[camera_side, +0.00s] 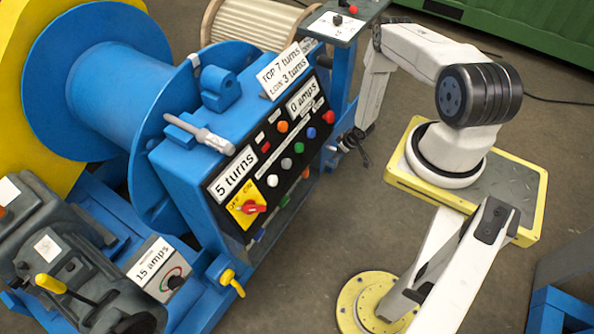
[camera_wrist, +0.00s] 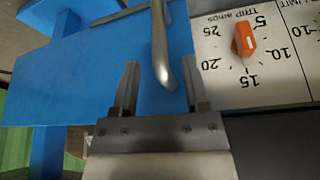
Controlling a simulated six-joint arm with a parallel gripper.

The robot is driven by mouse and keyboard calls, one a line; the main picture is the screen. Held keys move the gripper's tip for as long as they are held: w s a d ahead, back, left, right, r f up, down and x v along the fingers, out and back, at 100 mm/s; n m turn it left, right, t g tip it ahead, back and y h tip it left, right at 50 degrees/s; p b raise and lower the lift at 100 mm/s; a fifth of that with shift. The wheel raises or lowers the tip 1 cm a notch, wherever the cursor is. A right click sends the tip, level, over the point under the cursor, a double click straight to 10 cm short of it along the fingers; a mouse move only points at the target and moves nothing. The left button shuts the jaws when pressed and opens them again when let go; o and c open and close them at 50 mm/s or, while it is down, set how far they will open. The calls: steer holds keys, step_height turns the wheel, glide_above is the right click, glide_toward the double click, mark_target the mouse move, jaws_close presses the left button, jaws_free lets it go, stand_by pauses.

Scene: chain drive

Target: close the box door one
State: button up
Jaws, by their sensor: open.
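My gripper (camera_wrist: 161,80) is open in the wrist view, with one dark finger on each side of a bent grey metal handle (camera_wrist: 160,45). The handle's near end lies between the fingers; contact cannot be told. Behind it is a flat blue panel (camera_wrist: 75,80), which may be the box door. In the side view my gripper (camera_side: 350,145) hangs low beside the right side of the blue control box (camera_side: 190,155). The fingers are too small there to read, and no door can be made out clearly.
A white dial plate with an orange knob (camera_wrist: 244,40) lies right of the fingers. In the side view a large blue drum (camera_side: 110,95) stands left. A white jointed arm on a round yellow base (camera_side: 365,295) stands in the foreground. Floor between is clear.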

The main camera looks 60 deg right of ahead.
steer(key=shift+x, duration=1.8)
jaws_close()
stand_by(0.4)
